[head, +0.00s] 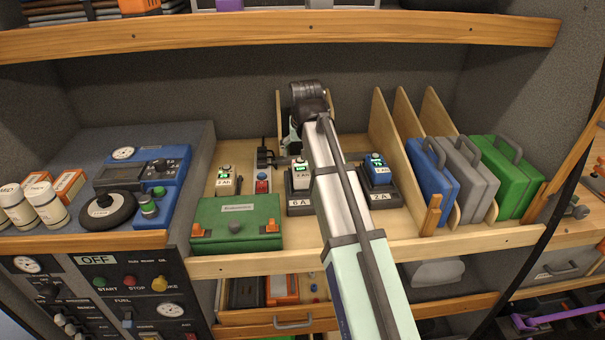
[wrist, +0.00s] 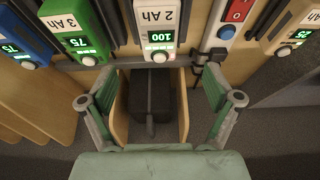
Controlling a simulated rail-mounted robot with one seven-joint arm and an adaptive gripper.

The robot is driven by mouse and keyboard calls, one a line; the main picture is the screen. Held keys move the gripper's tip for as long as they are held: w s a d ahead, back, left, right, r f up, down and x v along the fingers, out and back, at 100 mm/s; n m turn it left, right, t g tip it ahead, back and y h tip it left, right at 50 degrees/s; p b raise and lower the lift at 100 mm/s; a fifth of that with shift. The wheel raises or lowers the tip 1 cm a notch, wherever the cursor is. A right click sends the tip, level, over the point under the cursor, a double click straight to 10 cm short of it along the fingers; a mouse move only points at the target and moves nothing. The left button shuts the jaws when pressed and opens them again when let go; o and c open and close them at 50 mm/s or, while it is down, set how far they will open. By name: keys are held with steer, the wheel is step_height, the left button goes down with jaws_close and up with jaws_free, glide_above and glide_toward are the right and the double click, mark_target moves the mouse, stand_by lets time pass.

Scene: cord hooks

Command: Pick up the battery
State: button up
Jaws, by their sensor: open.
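Several batteries with lit displays stand on the shelf. In the head view, a blue battery (head: 376,170) sits on a charger right of my arm. A white battery (head: 300,172) sits on a charger just left of it. My gripper (head: 308,108) is at the back of the shelf, behind the batteries. In the wrist view, my gripper (wrist: 158,88) is open, with its green fingers spread wide. A white-fronted battery (wrist: 160,35) reading 100 is beyond them, beside a green battery (wrist: 84,30) reading 75. A blue battery (wrist: 22,40) is further left. My arm hides part of the charger row.
A dark block (wrist: 151,100) lies between wooden panels below my fingers. A green box (head: 238,222) stands at the front left. Wooden dividers hold blue, grey and green cases (head: 432,180) on the right. An upper shelf (head: 270,32) runs above the arm.

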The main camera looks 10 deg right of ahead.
mark_target(302, 168)
steer(key=p+x, duration=0.1)
steer(key=x, duration=0.4)
steer(key=shift+f, duration=0.15)
steer(key=shift+p+x, duration=1)
steer(key=shift+x, duration=1.75)
steer(key=shift+s+d, duration=0.1)
steer(key=c, duration=1.6)
steer(key=shift+c, duration=0.4)
